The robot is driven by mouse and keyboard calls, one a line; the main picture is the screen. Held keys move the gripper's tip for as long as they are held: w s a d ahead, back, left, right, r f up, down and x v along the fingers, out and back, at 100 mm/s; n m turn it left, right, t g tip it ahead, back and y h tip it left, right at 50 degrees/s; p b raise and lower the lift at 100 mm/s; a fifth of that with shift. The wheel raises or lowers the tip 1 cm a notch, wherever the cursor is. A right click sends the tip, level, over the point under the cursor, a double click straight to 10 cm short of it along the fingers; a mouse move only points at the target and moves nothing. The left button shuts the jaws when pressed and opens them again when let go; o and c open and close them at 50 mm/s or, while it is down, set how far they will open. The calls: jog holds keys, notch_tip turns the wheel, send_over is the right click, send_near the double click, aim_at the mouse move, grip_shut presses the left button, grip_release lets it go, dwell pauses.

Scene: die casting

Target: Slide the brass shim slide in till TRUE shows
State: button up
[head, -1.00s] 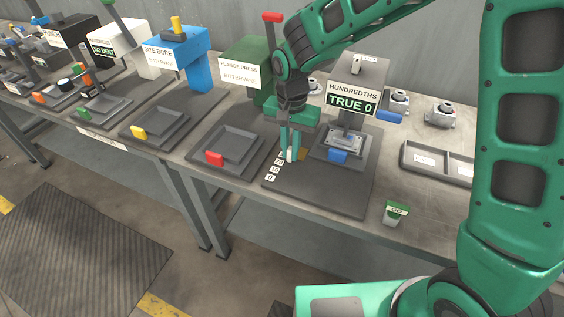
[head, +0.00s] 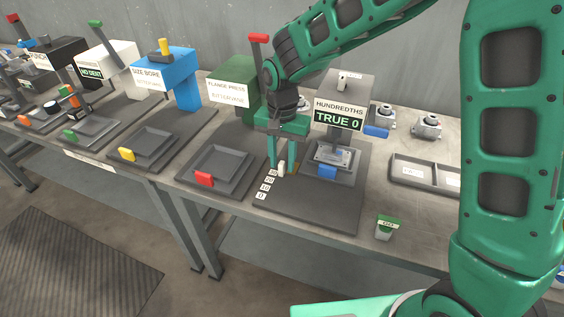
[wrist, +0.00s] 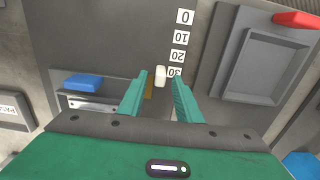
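The brass shim slide (wrist: 149,89) shows as a small brass strip between my fingers in the wrist view. Its white knob (wrist: 160,76) stands beside the 30 label of the number scale. My gripper (wrist: 160,95) is open, with one finger on each side of the knob and gaps to it. In the head view the knob (head: 282,168) is low between the fingers of my gripper (head: 282,168). The gauge display (head: 338,119) under HUNDREDTHS reads TRUE 0. Part of the slide is hidden by my fingers.
A blue tab (head: 327,172) sits at the front of the gauge's fixture, right of my gripper. A tray with a red tab (head: 204,179) lies to the left. A small green-topped GO block (head: 387,225) stands at the right front. The dark plate's front is clear.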

aim_at(282, 161)
notch_tip(282, 161, up, 10)
jog(key=shift+f, duration=0.25)
dwell(0.3)
